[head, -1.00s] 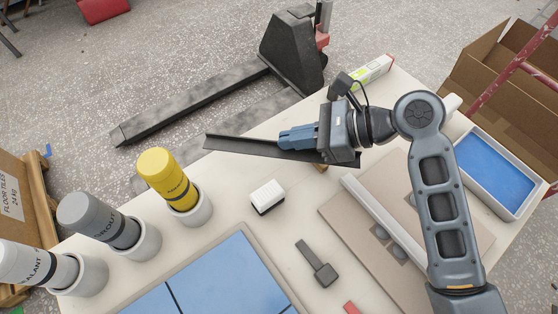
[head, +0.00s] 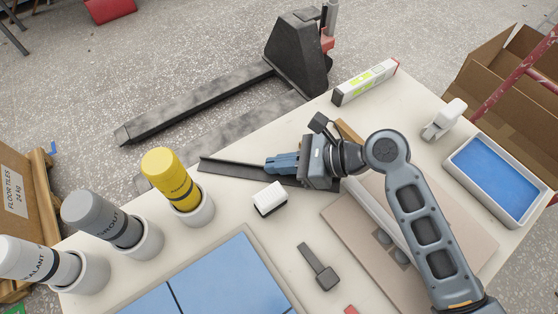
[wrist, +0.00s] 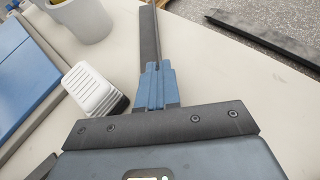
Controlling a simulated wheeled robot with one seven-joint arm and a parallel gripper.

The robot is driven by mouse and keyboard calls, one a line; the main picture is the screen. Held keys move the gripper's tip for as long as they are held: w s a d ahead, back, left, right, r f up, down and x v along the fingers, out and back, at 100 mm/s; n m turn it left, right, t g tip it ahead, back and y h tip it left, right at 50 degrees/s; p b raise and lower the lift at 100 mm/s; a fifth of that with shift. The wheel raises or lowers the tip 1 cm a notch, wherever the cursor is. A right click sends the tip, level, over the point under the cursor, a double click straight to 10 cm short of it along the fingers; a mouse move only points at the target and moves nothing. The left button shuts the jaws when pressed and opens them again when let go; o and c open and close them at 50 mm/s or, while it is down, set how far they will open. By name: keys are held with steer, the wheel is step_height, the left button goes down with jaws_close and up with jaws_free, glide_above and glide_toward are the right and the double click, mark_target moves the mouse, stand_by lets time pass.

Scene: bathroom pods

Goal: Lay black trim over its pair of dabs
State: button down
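The black trim (head: 232,167) is a long, thin dark strip near the table's far left edge. My gripper (head: 285,162) is shut on it. In the wrist view the trim (wrist: 149,38) runs forward from between my blue fingers (wrist: 156,88). I cannot tell whether it touches the table. Two grey dabs (head: 383,237) (head: 400,257) show on the beige board (head: 345,217) at the right. A white strip (head: 372,203) lies on that board beside the dabs, partly hidden under my arm. The trim is well apart from the dabs.
A white block with a dark base (head: 270,198) sits close in front of the trim. A yellow bottle (head: 168,178) stands in a cup at its left end. A dark scraper-like tool (head: 319,266), blue tiles (head: 215,280) and a blue-filled tray (head: 495,178) are also on the table.

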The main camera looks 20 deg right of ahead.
steer(key=c, duration=1.3)
jaws_free()
steer(key=shift+c, duration=0.2)
